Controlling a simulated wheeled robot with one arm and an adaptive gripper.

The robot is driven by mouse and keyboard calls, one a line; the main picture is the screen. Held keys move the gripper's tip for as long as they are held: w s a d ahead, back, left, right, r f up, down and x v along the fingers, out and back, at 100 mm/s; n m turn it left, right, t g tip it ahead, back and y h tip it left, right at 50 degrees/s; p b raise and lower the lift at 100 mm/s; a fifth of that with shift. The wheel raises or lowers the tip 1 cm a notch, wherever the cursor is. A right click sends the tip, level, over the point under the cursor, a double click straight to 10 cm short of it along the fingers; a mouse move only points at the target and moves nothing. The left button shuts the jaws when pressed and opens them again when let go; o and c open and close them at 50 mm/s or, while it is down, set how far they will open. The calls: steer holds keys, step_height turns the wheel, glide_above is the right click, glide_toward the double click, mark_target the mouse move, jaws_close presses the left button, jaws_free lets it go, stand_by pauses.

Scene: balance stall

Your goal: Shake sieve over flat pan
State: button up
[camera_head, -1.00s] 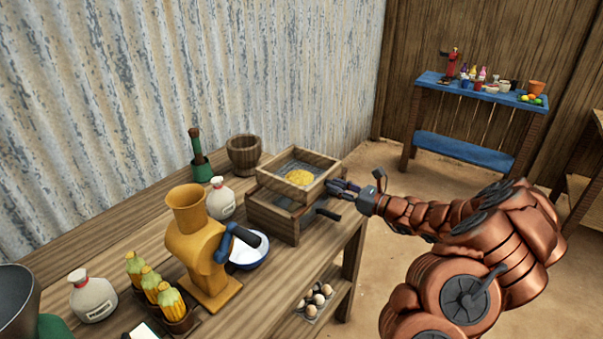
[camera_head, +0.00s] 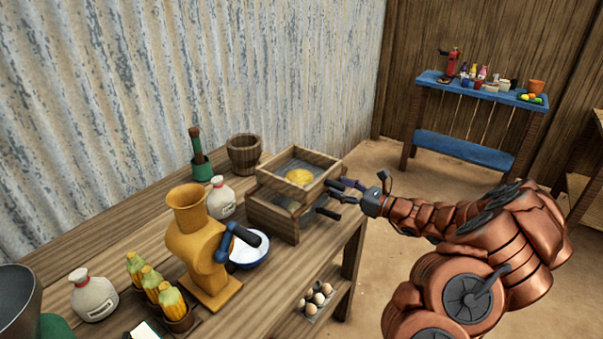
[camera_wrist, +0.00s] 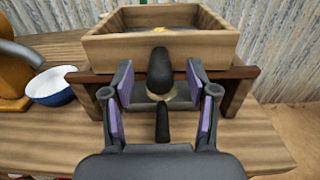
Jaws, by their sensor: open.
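The sieve (camera_head: 319,189) is a square wooden frame with a mesh floor and a small yellow heap (camera_head: 299,176) in it. It rests level on a wooden stand (camera_head: 271,222), and its front wall shows in the wrist view (camera_wrist: 160,50). A dark handle (camera_wrist: 160,70) sticks out from its front. My gripper (camera_head: 345,186) is open, with its fingers on either side of that handle, apart from it. A second dark handle (camera_wrist: 162,122) shows lower, under the sieve; what it belongs to is mostly hidden.
Eggs (camera_head: 318,293) sit on a lower shelf. Open floor lies right.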

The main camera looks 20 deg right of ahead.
steer(key=p+v, duration=0.1)
steer(key=v, duration=0.5)
steer(key=shift+s+d+p, duration=0.15)
steer(key=shift+s+p, duration=0.05)
steer(key=shift+p, duration=0.2)
stand_by(0.3)
